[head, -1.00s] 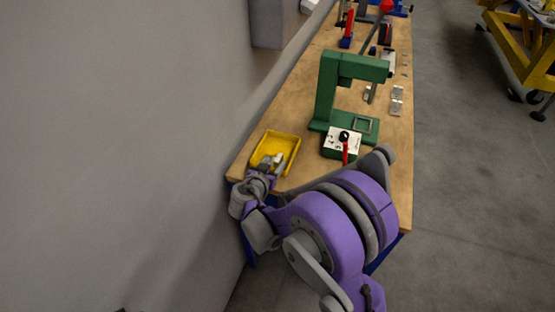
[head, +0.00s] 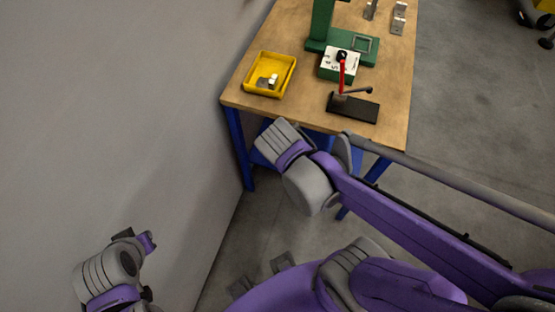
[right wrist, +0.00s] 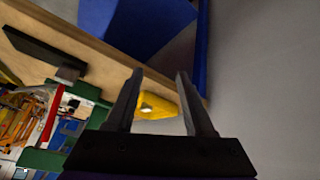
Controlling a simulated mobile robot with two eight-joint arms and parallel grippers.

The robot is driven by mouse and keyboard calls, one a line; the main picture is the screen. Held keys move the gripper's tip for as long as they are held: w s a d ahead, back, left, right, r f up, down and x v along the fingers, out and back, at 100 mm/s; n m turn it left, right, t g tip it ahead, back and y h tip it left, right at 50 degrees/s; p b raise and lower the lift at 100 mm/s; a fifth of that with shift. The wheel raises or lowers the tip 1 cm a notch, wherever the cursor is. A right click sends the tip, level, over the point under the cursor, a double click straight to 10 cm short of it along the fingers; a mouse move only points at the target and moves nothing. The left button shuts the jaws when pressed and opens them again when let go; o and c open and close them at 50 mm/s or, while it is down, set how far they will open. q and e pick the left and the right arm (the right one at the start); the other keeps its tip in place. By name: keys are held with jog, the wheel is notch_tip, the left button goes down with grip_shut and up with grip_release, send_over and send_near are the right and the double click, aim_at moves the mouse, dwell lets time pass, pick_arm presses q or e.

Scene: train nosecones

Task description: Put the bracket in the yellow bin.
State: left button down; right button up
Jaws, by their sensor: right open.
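The yellow bin (head: 249,79) sits on the near left corner of the wooden workbench. A small grey and whitish piece, seemingly the bracket (head: 268,82), lies inside it, on the bin floor near the front; its exact shape is too small to tell. In the right wrist view my right gripper (right wrist: 160,75) is open and empty, with the yellow bin (right wrist: 160,107) beyond and partly behind its fingers. In the head view my right arm crosses in front of the bench, with its gripper hidden.
The wooden workbench (head: 308,105) has blue legs. A green press (head: 322,25) stands behind a control box (head: 340,64) with a red handle. A black plate with a lever (head: 353,107) lies near the front edge.

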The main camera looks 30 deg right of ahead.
jog(key=s+a+n+y, duration=0.3)
jog(key=s+a, duration=0.1)
jog(key=s, duration=0.2)
jog(key=shift+a, duration=0.3)
jog(key=shift+s+f, duration=0.1)
